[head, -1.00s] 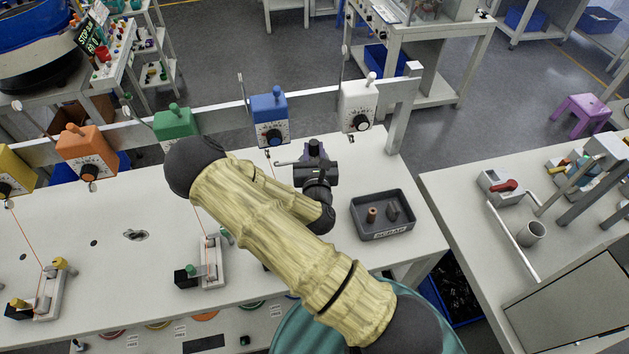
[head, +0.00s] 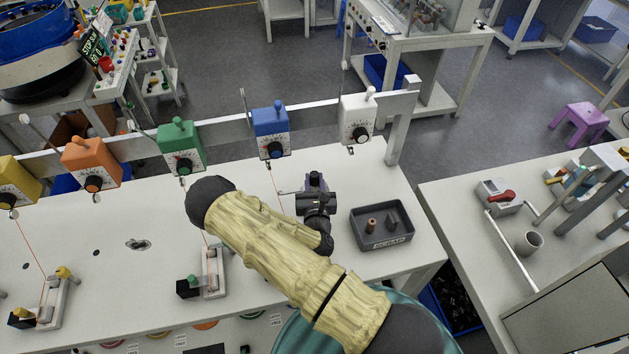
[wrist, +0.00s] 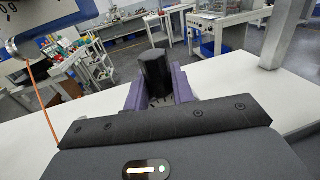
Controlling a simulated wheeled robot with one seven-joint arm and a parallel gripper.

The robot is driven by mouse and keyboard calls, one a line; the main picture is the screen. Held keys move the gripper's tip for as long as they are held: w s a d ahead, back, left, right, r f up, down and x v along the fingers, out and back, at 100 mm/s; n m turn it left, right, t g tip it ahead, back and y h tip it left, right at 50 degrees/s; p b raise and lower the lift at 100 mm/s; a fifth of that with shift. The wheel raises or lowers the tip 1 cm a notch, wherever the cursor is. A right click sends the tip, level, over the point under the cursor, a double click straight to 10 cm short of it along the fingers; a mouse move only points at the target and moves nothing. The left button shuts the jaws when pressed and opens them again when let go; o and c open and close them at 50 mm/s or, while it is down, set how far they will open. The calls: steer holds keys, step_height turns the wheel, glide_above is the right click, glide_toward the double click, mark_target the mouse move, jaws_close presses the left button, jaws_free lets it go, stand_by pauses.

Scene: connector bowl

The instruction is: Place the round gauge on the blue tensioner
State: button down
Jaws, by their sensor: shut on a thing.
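The blue tensioner (head: 269,131) hangs on the rail at the back of the bench, with a dial, a dark knob and an orange thread below. My gripper (head: 314,181) is above the white bench, in front of the tensioner and to its right. In the wrist view its purple fingers (wrist: 160,88) are shut on an upright black piece (wrist: 155,76). I cannot tell from its shape whether this is the round gauge. A tensioner's corner with dial marks and a knob (wrist: 16,47) shows at the wrist view's upper left, apart from the held piece.
Green (head: 181,146), orange (head: 91,164), yellow (head: 14,184) and white (head: 357,120) tensioners share the rail (head: 318,104). A dark scrap tray (head: 391,243) with small parts stands right of my gripper. The left bench surface (head: 120,215) has much free room.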

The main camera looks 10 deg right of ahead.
steer(key=shift+f, duration=0.2)
steer(key=shift+s+f, duration=0.1)
steer(key=shift+f, duration=0.55)
steer(key=c, duration=1.2)
jaws_free()
steer(key=shift+f, duration=0.1)
steer(key=s+b, duration=0.1)
steer(key=s, duration=0.3)
steer(key=s+a+r+b, duration=0.1)
steer(key=s, duration=0.2)
steer(key=s+a+b, duration=0.1)
steer(key=s, duration=0.3)
steer(key=shift+s+a+r+b, duration=0.15)
steer(key=shift+s+r+b, duration=0.1)
steer(key=shift+s+b, duration=0.1)
